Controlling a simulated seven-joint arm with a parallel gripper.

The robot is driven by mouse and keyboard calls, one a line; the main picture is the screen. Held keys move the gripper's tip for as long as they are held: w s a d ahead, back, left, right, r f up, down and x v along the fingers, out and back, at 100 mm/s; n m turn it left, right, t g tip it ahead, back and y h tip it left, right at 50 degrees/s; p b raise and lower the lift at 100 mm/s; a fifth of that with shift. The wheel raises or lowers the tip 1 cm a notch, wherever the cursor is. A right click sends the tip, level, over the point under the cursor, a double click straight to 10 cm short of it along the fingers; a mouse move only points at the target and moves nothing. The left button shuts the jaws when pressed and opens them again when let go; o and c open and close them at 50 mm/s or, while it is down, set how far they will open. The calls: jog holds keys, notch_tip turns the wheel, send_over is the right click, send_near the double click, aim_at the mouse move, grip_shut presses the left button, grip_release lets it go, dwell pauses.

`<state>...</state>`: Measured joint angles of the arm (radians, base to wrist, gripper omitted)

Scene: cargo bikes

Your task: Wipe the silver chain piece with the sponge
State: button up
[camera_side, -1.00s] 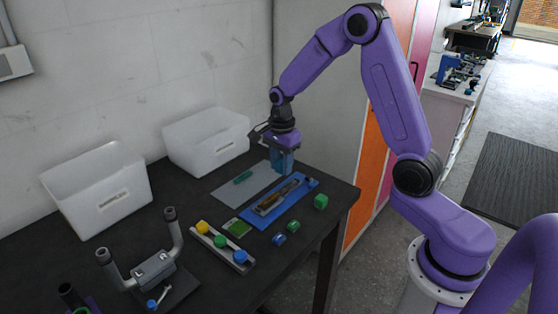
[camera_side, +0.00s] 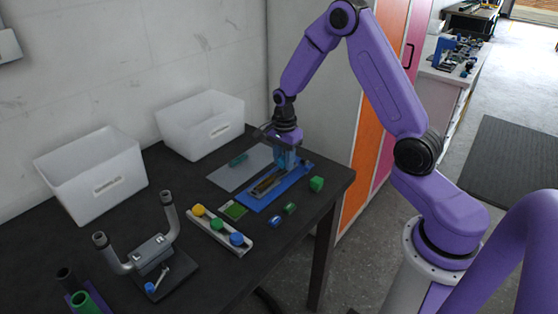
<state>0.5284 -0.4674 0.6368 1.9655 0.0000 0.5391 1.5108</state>
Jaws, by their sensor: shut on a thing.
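My gripper (camera_side: 286,152) points down at the back right of the dark table, over the far end of the blue mat (camera_side: 255,205). It is shut on a blue block, which I take to be the sponge (camera_side: 286,159). Its lower end is at or just above the far end of a long narrow piece (camera_side: 266,184) with grey and brownish-yellow parts, lying on the mat. This seems to be the silver chain piece; its links are too small to make out. I cannot tell whether the sponge touches it. My gripper hides the far end.
A grey mat (camera_side: 228,177) with a green piece (camera_side: 238,159) lies left of the blue mat. Two white bins (camera_side: 92,178) (camera_side: 203,127) stand along the wall. A knob strip (camera_side: 215,228) and a metal stand (camera_side: 150,250) are in front.

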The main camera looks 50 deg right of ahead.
aim_at(276, 172)
jog(key=shift+d, duration=1.4)
jog(key=shift+a, duration=3.15)
notch_tip(276, 172, up, 8)
jog(key=shift+d+f, duration=0.15)
